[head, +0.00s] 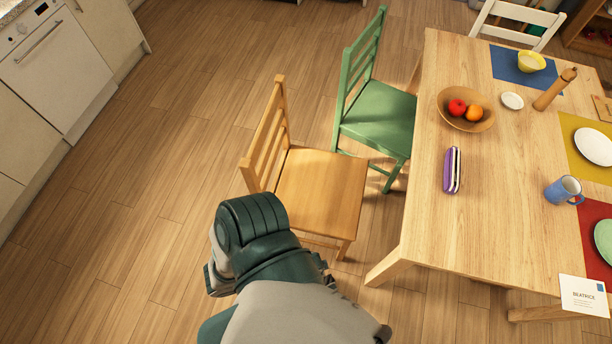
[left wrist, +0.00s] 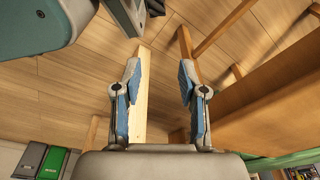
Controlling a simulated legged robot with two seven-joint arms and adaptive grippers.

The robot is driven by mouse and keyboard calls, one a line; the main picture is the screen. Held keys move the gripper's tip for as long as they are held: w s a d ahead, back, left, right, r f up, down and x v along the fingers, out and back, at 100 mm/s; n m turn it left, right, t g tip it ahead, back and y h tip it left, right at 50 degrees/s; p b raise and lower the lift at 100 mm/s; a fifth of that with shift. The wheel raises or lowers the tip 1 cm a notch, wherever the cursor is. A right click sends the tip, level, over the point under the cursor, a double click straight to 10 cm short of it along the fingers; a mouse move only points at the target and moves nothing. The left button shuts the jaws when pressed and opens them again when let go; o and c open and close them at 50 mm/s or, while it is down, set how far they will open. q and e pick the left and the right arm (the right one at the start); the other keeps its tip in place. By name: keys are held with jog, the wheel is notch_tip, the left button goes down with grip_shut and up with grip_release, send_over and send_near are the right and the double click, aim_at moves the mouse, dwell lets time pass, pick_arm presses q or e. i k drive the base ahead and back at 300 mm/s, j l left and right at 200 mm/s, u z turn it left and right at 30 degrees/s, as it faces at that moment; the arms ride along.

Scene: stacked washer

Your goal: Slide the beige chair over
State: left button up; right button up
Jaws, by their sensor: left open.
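The beige chair, a light tan wooden one (head: 320,190), stands upright at the left side of the table, its slatted backrest to the left. My arm covers the area just in front of its near side in the head view, and the gripper's fingers are hidden there. In the left wrist view my left gripper (left wrist: 160,68) is open, its blue-padded fingers apart. A pale wooden bar (left wrist: 143,100) shows between them, nearer the left finger, and a browner bar (left wrist: 185,42) shows beyond the right finger. I cannot tell whether either touches. My right gripper is not in view.
A green chair (head: 380,120) stands close behind the beige chair. The wooden table (head: 435,235) to the right carries a fruit bowl (head: 443,103), a purple case (head: 452,170) and place settings. A white chair (head: 515,15) is at the far end. Floor left of the beige chair is clear up to white cabinets (head: 110,30).

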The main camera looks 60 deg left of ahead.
aim_at(321, 193)
jog(key=j+u, duration=0.15)
jog(key=u, duration=1.9)
